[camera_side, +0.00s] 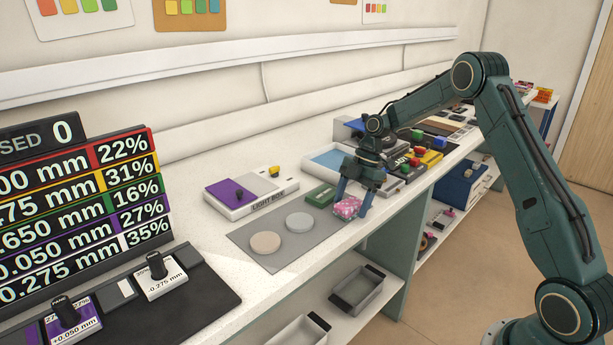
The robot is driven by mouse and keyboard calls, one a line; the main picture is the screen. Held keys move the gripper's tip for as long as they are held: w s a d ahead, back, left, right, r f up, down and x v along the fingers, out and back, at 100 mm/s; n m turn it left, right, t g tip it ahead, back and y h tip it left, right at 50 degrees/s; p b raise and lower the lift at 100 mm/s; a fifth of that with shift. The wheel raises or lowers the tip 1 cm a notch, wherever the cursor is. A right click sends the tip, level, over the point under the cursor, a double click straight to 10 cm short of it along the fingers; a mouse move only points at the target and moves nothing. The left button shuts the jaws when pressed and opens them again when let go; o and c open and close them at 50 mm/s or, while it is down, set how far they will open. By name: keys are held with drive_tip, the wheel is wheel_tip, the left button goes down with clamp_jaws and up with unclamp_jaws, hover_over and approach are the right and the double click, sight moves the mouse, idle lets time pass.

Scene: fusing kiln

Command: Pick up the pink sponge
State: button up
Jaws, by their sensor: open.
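The pink sponge (347,207) lies on the right end of a grey mat (266,264) near the counter's front edge. It looks like a small block with a speckled or patterned surface. My gripper (353,208) points down over the sponge. Its fingers are spread, one at the sponge's left and one at its right. Whether either finger touches the sponge cannot be told from this view.
Two round discs, one beige (265,242) and one grey (299,222), lie on the mat. Colored items crowd the counter to the right. Grey bins (357,290) sit on the shelf below.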

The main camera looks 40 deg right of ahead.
sight(352, 202)
idle(0.5)
drive_tip(key=c, duration=1.1)
drive_tip(key=shift+o, duration=0.2)
wheel_tip(352, 202, up, 10)
